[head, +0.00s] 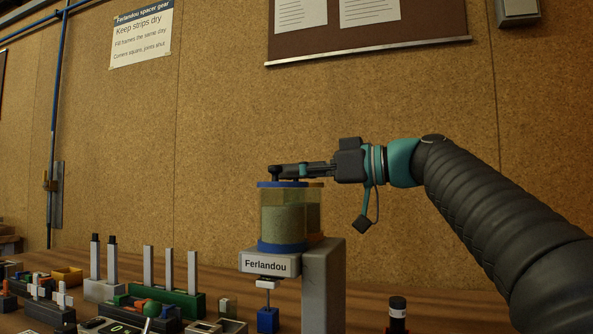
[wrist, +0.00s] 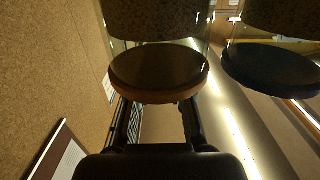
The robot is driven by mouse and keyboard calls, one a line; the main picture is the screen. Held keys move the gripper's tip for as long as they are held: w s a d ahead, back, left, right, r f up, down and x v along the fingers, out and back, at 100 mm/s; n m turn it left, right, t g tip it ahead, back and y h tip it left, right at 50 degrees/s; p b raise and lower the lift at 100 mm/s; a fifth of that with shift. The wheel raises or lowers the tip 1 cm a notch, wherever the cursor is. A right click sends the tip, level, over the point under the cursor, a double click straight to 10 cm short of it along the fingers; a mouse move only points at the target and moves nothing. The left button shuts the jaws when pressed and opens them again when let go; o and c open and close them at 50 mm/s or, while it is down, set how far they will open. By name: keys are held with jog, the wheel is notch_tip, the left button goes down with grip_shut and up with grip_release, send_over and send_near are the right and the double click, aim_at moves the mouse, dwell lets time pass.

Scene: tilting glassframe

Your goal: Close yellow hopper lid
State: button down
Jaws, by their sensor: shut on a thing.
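The yellow hopper (head: 315,212) stands behind the blue-lidded one, mostly hidden by it. Its yellow lid (head: 316,184) shows as a thin rim at the top and looks level. In the wrist view the lid (wrist: 160,72) appears as a brownish disc at the end of its clear jar. Whether it is fully seated cannot be told. My gripper (head: 287,171) reaches in from the right, level above the lids. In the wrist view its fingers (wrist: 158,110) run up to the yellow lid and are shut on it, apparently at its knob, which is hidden.
The blue lid (head: 283,184) with a dark knob (head: 276,173) sits close in front, beside my fingers. Below is the grey Ferlandou stand (head: 324,285). Racks with upright posts (head: 170,290) crowd the bench at left. A dark bottle (head: 397,316) stands at right. The wall is behind.

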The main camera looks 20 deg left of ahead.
jog(key=c, duration=1)
grip_release()
jog(key=shift+f, duration=0.15)
jog(key=shift+c, duration=0.2)
jog(key=d, duration=1.2)
jog(key=shift+s+r, duration=0.35)
jog(key=shift+s, duration=0.1)
jog(key=shift+s, duration=0.1)
